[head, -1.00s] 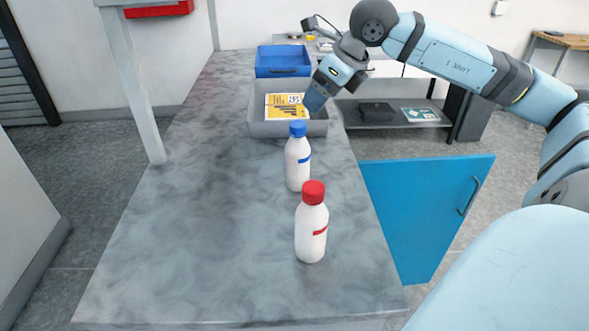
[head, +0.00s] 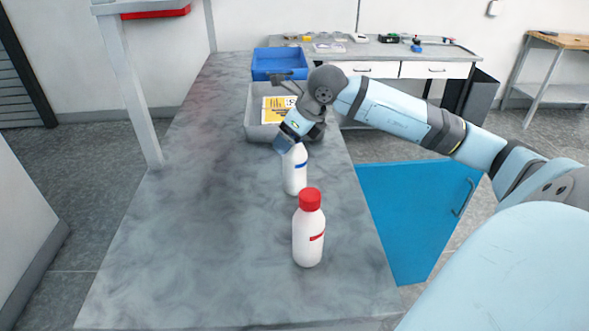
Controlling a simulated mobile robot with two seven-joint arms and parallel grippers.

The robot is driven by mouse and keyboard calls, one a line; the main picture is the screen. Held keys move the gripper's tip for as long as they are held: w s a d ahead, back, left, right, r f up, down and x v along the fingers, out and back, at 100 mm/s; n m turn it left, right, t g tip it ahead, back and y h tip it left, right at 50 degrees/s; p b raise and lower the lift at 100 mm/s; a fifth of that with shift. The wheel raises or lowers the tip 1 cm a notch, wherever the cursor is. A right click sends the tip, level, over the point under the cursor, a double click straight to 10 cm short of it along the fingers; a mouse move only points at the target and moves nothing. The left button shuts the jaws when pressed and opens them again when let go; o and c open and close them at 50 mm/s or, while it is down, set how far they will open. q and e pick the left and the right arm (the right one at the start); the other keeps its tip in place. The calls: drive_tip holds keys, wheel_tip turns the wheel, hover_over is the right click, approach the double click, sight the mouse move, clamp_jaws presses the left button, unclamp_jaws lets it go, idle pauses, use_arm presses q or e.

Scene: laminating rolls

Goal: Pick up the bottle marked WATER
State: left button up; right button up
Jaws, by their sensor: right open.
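Two white bottles stand upright on the grey marbled counter (head: 190,230). The farther bottle (head: 295,176) has a blue band; its cap, blue a second ago, is now hidden by my right gripper. The nearer bottle (head: 308,240) has a red cap and a red band. The writing on both bands is too small to read. My right gripper (head: 285,144) is open at the top of the blue-banded bottle, pointing down and left. I cannot tell whether it touches the bottle or the cap lies between its fingers. My left gripper is out of view.
Behind the bottles stands a grey tray (head: 256,133) with a yellow printed sheet (head: 274,109) in it. A blue bin (head: 280,62) is beyond it. A blue cabinet door (head: 415,220) stands open at the counter's right. The counter's left and front are clear.

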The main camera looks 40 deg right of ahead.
clamp_jaws()
drive_tip(key=shift+r, duration=0.15)
